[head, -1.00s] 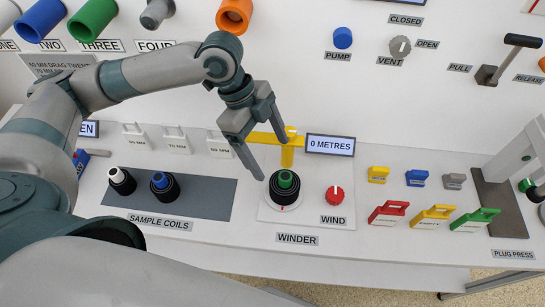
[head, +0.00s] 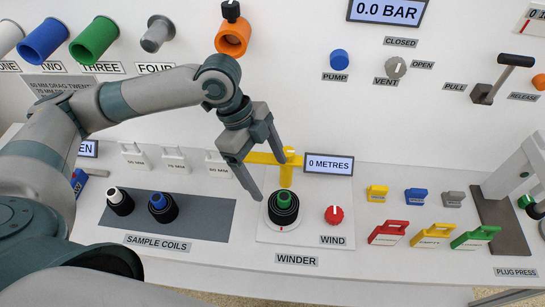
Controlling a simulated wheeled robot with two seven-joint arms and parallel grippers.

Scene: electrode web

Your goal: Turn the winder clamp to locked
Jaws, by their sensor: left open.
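The winder clamp appears as a yellow post (head: 286,176) with a yellow bar (head: 262,157) reaching left from its top. It stands behind the winder's black coil with the green core (head: 284,203). My left gripper (head: 269,174) is open and points down at the clamp, with its fingers partly in front of the bar. One fingertip hangs just left of the coil, the other is close to the post. I cannot tell whether either finger touches the bar. No locked marking is readable. My right gripper is not in view.
A red WIND knob (head: 334,215) and a "0 METRES" display (head: 329,164) stand right of the clamp. Two sample coils lie on a grey mat (head: 206,222) at left. White hooked blocks (head: 175,160) stand behind. Coloured tags (head: 388,233) lie to the right.

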